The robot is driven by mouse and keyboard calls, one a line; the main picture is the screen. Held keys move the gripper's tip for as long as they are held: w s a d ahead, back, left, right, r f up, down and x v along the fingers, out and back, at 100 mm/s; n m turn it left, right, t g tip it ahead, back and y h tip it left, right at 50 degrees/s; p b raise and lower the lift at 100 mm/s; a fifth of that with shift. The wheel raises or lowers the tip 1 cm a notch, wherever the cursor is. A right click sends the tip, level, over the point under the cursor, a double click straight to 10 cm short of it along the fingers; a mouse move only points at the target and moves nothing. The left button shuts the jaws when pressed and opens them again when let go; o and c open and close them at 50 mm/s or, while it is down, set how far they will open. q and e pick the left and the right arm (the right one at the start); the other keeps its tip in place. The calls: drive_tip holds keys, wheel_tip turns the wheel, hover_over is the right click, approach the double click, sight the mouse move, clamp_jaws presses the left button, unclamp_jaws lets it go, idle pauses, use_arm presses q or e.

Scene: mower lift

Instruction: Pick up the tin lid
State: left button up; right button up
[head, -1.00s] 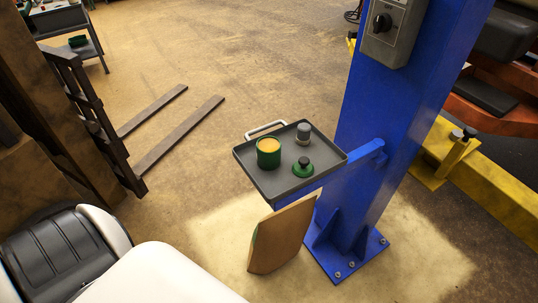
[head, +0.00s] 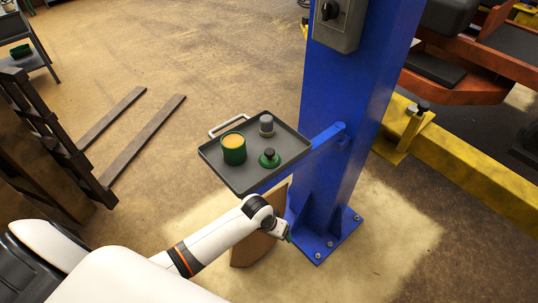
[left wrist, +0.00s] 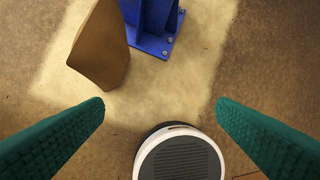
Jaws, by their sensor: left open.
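My left gripper (head: 287,236) is below and in front of the tray, near the foot of the blue post, apart from the lid. In the left wrist view its two green fingers (left wrist: 160,106) are wide apart with nothing between them. The lid is not in that view. My right gripper is not in view.
A small grey cylinder (head: 266,125) stands at the tray's back. The blue post (head: 345,120) rises right of the tray, which an arm joins to it. A brown board (head: 247,251) leans below; it also shows in the left wrist view (left wrist: 101,48).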

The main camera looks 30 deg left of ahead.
use_arm(q)
wheel_tip(320, 180, up, 18)
drive_tip(key=w+d, duration=0.2)
drive_tip(key=d, duration=0.1)
wheel_tip(320, 180, up, 12)
drive_tip(key=n+g+y, duration=0.1)
drive_tip(key=n+y, duration=0.1)
drive_tip(key=n, duration=0.3)
hover_over(269, 152)
drive_tip(key=shift+g, duration=0.3)
wheel_tip(269, 152, down, 6)
drive_tip(key=shift+w+f+p, duration=0.1)
drive_tip(key=shift+f+p, duration=0.15)
drive_tip(key=shift+p, duration=0.95)
drive_tip(key=shift+f, duration=0.3)
wheel_tip(269, 152, down, 4)
drive_tip(key=shift+r+p, duration=0.15)
drive_tip(key=shift+p, duration=0.75)
drive_tip(key=shift+w+f, duration=0.15)
drive_tip(key=shift+f, duration=0.3)
drive_tip(key=c, duration=1.1)
